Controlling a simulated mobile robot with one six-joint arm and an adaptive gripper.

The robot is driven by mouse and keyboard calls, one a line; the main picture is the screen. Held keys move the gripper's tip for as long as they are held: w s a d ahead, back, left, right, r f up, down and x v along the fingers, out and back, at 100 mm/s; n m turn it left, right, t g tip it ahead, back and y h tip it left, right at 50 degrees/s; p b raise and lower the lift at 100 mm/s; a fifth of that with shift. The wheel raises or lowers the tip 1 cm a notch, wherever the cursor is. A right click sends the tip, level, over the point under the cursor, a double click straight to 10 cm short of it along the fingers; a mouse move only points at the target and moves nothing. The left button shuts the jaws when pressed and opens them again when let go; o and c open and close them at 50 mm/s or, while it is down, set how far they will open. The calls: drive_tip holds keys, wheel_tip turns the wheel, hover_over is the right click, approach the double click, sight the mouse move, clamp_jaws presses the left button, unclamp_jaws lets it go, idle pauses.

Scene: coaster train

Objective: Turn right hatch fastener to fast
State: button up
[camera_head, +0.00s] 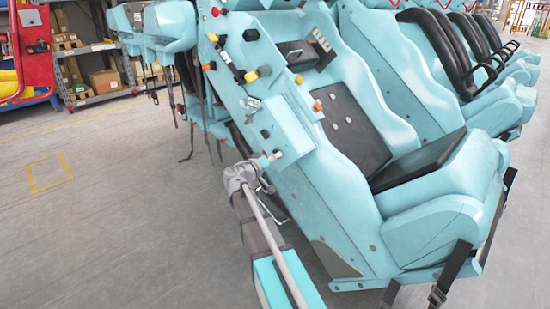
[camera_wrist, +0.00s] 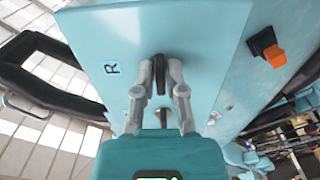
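An orange-tipped black knob (camera_wrist: 268,48) sits right of the handle in the wrist view. Several knobs and switches line the car's side panel, including a yellow one (camera_head: 250,76). Straps (camera_head: 188,140) hang at its left. Open grey floor (camera_head: 110,220) lies left of the car.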

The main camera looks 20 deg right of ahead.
drive_tip(key=o, duration=0.3)
drive_tip(key=shift+a, duration=0.1)
drive_tip(key=shift+v, duration=5.9)
